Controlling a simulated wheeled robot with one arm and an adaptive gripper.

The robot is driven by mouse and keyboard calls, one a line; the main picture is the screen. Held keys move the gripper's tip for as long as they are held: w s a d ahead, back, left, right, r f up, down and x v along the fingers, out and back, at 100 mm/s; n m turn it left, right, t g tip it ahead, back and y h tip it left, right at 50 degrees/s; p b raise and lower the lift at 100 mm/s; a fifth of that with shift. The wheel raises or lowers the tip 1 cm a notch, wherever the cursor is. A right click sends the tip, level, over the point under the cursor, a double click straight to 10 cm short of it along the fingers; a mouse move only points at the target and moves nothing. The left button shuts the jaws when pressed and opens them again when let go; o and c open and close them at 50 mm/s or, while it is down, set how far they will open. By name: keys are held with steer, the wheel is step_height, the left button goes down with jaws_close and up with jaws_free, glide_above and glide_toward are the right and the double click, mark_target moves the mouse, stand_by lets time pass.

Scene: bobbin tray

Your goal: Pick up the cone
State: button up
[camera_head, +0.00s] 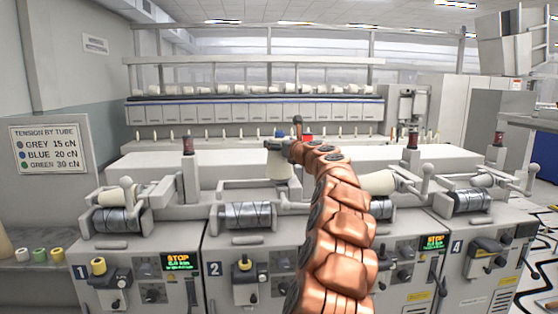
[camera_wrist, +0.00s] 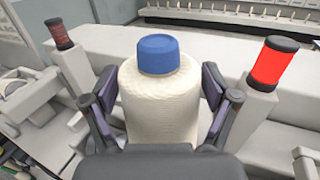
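The cone (camera_head: 279,163) is a cream yarn package with a blue tube end on top. It stands upright above the second machine unit in the head view. In the wrist view the cone (camera_wrist: 160,110) fills the middle, its blue top facing up. My gripper (camera_wrist: 160,88) has one dark finger on each side of the yarn, and both pads appear to press against it. In the head view my copper-coloured arm covers part of the machine, and the gripper is mostly hidden behind its end. The cone's lower part is hidden by the gripper in the wrist view.
A lit red lamp post (camera_wrist: 272,65) stands right of the cone and a dark red one (camera_wrist: 60,35) left. The winding drum (camera_head: 248,215) of unit 2 lies below. Other cones (camera_head: 118,196) rest on neighbouring units. A tension sign (camera_head: 50,149) hangs on the left wall.

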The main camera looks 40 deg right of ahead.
steer(key=c, duration=1.4)
steer(key=shift+r+p, duration=2.95)
steer(key=shift+r, duration=2.8)
